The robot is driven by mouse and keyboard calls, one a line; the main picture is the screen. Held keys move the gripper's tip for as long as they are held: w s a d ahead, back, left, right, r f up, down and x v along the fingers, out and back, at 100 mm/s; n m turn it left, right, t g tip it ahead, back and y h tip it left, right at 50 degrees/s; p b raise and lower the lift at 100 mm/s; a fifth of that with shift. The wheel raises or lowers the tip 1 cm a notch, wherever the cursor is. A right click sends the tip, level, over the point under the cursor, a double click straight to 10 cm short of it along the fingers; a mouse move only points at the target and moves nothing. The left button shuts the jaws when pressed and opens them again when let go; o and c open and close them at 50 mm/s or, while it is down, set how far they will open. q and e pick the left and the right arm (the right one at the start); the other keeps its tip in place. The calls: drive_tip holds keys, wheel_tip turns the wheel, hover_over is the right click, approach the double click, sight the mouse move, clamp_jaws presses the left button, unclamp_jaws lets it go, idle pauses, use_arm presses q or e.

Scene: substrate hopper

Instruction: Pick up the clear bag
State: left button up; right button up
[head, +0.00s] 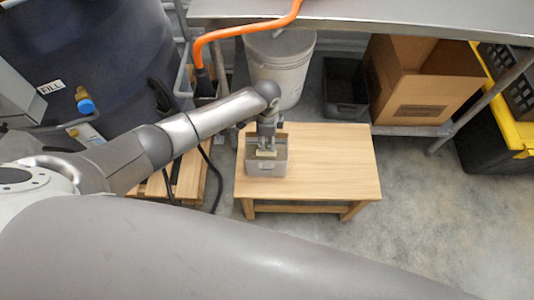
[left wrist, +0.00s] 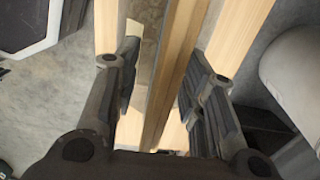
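A small grey, box-shaped thing (head: 266,168) stands on the wooden table (head: 335,165) in the head view. It looks partly see-through and may be the clear bag, but I cannot tell for sure. My left gripper (head: 267,147) points down at its top, with a small pale yellowish patch by the fingertips. In the left wrist view the two fingers of my left gripper (left wrist: 160,85) are apart. A thin brown edge and a see-through strip run between them, and neither finger clearly presses on them. My right gripper is not in view.
A white bucket (head: 280,72) stands behind the table. A dark bin (head: 345,88) and a cardboard box (head: 415,85) sit under a metal bench (head: 400,14). An orange hose (head: 245,29) hangs down at the back. The floor right of the table is clear.

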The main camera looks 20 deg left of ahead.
use_arm(q)
drive_tip(key=shift+c, duration=0.4)
clamp_jaws()
drive_tip(key=shift+w+r, duration=0.15)
